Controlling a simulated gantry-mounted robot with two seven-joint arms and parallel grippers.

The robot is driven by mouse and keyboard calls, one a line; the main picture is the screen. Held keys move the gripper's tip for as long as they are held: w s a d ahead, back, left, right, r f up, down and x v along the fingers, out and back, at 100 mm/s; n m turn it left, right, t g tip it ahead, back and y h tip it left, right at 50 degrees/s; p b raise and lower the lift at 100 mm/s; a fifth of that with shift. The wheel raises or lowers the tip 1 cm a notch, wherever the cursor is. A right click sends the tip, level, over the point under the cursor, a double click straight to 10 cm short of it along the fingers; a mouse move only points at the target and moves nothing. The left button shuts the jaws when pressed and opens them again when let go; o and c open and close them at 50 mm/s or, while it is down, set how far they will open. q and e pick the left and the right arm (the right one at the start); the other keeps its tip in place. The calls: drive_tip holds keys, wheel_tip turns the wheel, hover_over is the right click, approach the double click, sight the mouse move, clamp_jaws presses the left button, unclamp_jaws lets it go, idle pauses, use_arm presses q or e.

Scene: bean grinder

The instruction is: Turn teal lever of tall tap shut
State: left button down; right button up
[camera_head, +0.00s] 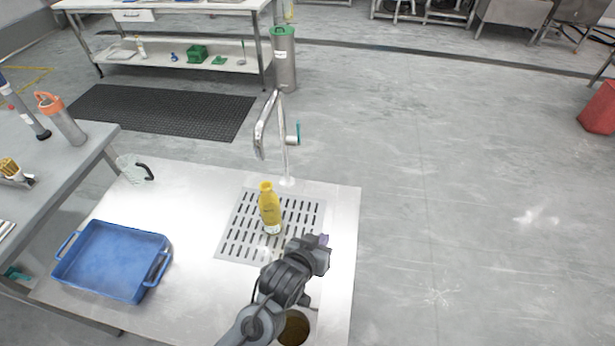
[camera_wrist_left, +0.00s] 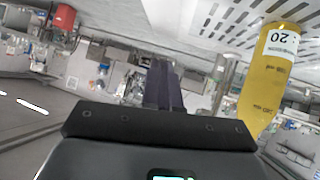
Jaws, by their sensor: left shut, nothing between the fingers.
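The tall chrome tap (camera_head: 284,155) stands at the far edge of the steel counter, with its bent spout toward the left. Its teal lever (camera_head: 298,132) sticks out on the right side of the post, high up, and points roughly upright. My left gripper (camera_head: 324,240) is over the counter's right side, nearer than the tap and well apart from the lever. In the left wrist view its purple fingers (camera_wrist_left: 163,86) are together with nothing between them. I cannot clearly make out the lever in the left wrist view. My right gripper is not in view.
A yellow bottle (camera_head: 269,210) stands on the slotted drain plate (camera_head: 236,235), between gripper and tap; it is close in the left wrist view (camera_wrist_left: 268,85). A blue tray (camera_head: 113,258) is at left. A clear jug (camera_head: 132,170) stands back left. The counter's right edge is close.

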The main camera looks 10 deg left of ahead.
use_arm(q)
drive_tip(key=w+a+r+n+t, duration=0.3)
drive_tip(key=w+r+n+t, duration=0.25)
drive_tip(key=n, duration=0.55)
drive_tip(key=n+t+y, duration=0.3)
drive_tip(key=n+y, duration=0.1)
drive_tip(key=n, duration=0.5)
approach(297, 129)
drive_tip(key=w, duration=0.6)
drive_tip(key=shift+w+a+r, duration=0.2)
drive_tip(key=shift+w+r, duration=0.15)
drive_tip(key=shift+w, duration=0.05)
